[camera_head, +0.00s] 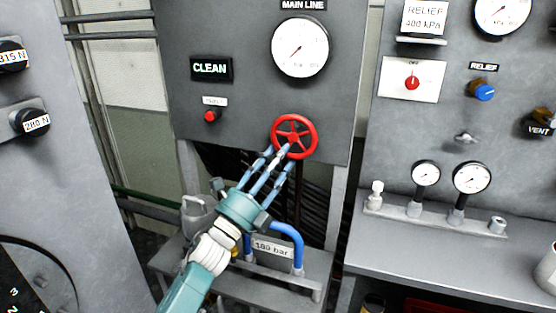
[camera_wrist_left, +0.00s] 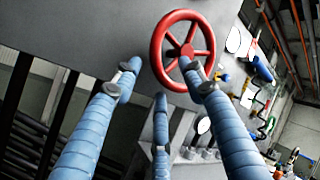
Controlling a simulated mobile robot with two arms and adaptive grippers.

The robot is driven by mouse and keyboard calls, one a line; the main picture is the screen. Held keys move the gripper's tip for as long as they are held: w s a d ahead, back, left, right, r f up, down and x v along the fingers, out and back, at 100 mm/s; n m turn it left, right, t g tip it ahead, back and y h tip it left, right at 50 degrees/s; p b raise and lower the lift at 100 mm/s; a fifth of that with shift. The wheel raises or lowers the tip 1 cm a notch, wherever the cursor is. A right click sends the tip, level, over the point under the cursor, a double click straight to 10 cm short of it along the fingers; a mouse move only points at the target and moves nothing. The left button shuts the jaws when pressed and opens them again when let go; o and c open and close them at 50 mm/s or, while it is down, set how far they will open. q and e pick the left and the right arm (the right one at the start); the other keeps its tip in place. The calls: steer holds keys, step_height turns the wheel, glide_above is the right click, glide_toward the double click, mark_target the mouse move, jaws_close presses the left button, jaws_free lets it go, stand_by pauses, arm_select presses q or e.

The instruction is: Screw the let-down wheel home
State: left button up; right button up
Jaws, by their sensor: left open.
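The red five-spoked wheel (camera_head: 295,136) is on the lower right of the grey main-line panel, below the round gauge. My left gripper (camera_head: 281,154) reaches up to it from below, its blue fingers spread and their tips at the wheel's lower left. In the left wrist view the wheel (camera_wrist_left: 187,50) is just beyond the fingers (camera_wrist_left: 160,78). The right finger's tip overlaps the wheel's lower part, and the left finger's tip is out to the left of the rim. I cannot tell whether any finger touches the wheel. My right gripper is not in view.
A main-line gauge (camera_head: 300,47) and a small red knob (camera_head: 211,115) are on the same panel. Below are a blue pipe (camera_head: 290,240) and a 180 bar label (camera_head: 272,248). The relief panel (camera_head: 460,120) and its grey ledge (camera_head: 470,260) stand to the right.

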arm_select(q)
jaws_close()
steer(key=shift+a, duration=0.1)
